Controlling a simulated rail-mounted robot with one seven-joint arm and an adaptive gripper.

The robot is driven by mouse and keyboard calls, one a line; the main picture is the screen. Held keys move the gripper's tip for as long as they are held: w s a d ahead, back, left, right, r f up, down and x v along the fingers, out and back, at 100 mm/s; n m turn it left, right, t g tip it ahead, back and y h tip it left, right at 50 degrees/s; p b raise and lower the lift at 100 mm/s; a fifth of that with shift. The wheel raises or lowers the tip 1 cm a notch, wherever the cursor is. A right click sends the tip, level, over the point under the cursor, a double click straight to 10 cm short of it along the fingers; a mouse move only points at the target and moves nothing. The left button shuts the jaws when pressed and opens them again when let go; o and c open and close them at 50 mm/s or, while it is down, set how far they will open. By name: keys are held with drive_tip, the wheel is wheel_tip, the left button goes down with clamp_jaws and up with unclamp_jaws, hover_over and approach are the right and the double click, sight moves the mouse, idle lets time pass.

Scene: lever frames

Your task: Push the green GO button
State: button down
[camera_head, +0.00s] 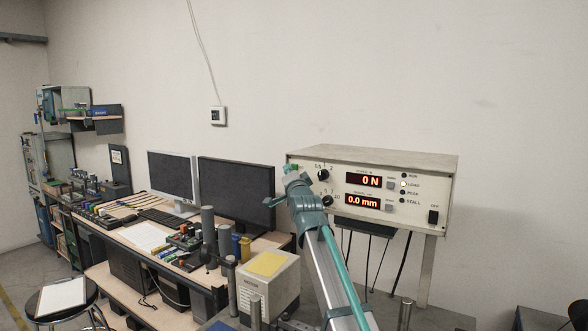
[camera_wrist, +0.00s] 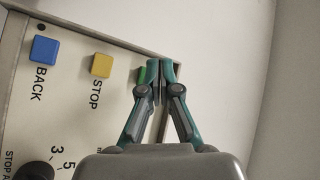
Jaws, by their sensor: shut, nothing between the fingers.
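The green button (camera_wrist: 142,75) shows in the wrist view near the panel's edge, beside the yellow STOP button (camera_wrist: 101,65). It is partly hidden behind a finger, and its label is not visible. My gripper (camera_wrist: 160,70) is shut and empty, its teal fingertips together just right of the green button in the picture. Whether they touch it cannot be told. In the head view my gripper (camera_head: 291,171) is at the left end of the control box (camera_head: 400,161), where my arm hides the buttons.
A blue BACK button (camera_wrist: 44,49) sits left of STOP. A black knob (camera_wrist: 36,171) is below them. In the head view the box carries red displays (camera_head: 364,180) and a power switch (camera_head: 433,217). Two monitors (camera_head: 173,178) stand on the bench at left.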

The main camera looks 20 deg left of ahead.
drive_tip(key=shift+w+b, duration=0.25)
drive_tip(key=shift+b, duration=0.05)
drive_tip(key=shift+w+d, duration=0.1)
drive_tip(key=shift+w, duration=0.05)
idle(0.4)
drive_tip(key=shift+w+d+b, duration=0.1)
drive_tip(key=shift+w+b, duration=0.3)
drive_tip(key=shift+b, duration=0.25)
idle(0.6)
drive_tip(key=shift+s+p, duration=0.15)
drive_tip(key=shift+p, duration=0.15)
drive_tip(key=shift+s+p, duration=0.65)
drive_tip(key=shift+p, duration=0.2)
drive_tip(key=shift+a, duration=0.2)
